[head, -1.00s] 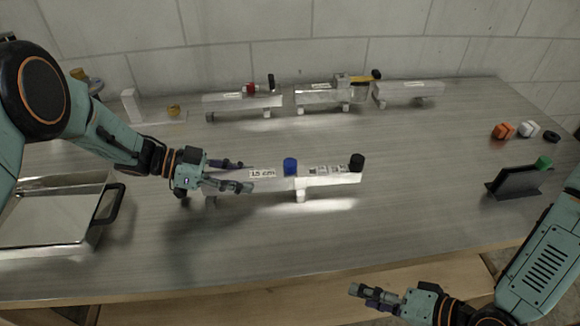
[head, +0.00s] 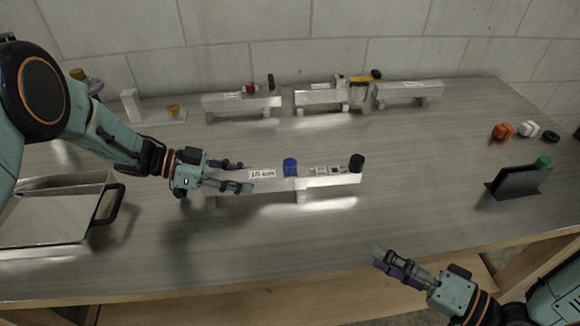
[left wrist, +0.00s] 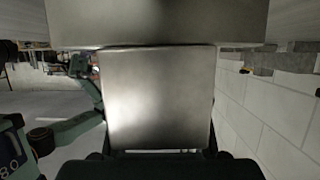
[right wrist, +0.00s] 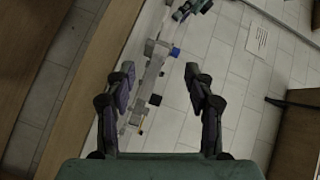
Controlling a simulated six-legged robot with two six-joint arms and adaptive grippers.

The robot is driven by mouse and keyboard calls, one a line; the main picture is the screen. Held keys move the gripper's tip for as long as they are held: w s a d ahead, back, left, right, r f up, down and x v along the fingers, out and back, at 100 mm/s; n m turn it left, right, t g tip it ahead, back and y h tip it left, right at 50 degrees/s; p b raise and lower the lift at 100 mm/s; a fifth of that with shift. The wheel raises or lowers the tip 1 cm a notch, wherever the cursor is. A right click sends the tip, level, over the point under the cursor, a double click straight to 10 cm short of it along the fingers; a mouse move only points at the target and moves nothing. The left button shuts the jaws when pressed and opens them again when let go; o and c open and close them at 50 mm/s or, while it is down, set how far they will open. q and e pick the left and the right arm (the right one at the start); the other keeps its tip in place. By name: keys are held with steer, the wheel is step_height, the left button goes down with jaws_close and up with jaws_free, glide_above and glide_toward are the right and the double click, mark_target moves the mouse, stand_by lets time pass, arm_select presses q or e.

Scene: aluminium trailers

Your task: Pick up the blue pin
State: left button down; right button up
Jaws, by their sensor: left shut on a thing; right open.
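The blue pin (head: 290,167) stands upright on top of the front aluminium trailer (head: 330,180), near its middle. The pin also shows as a small blue spot in the right wrist view (right wrist: 176,52). My left gripper (head: 244,176) is shut on the left end of this trailer, one finger on each side, left of the pin. Bare metal of the trailer (left wrist: 160,100) fills the middle of the left wrist view. My right gripper (head: 382,258) is open and empty near the table's front edge, in front of and to the right of the pin.
A black pin (head: 357,163) stands on the trailer's right end. More trailers (head: 228,102) stand along the back. A metal tray (head: 45,218) with a black handle is at the left. A dark stand (head: 515,182) is at the right. The table between trailer and stand is clear.

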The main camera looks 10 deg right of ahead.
mark_target(293, 164)
steer(key=w+a+r+n, duration=0.1)
steer(key=w+n, duration=0.1)
steer(key=w, duration=0.1)
steer(key=w+a+r+n+g, duration=0.1)
steer(key=w+r+n, duration=0.1)
steer(key=w+n, duration=0.1)
steer(key=w+a+r+n, duration=0.1)
steer(key=w+a+n, duration=0.1)
steer(key=w+n, duration=0.1)
steer(key=shift+r+g+h, duration=0.25)
steer(key=shift+g+h, duration=0.05)
steer(key=shift+g, duration=0.1)
steer(key=w+a+r+n+h, duration=0.2)
steer(key=w+r+n, duration=0.2)
steer(key=w+n, duration=0.15)
steer(key=shift+n+g, duration=0.25)
steer(key=shift+g, duration=0.05)
steer(key=shift+a+r+x, duration=0.1)
steer(key=shift+r+x, duration=0.05)
steer(key=shift+x, duration=2.6)
steer(key=shift+a+r+x, duration=0.1)
steer(key=shift+r+x, duration=0.05)
steer(key=shift+x, duration=2.65)
jaws_close()
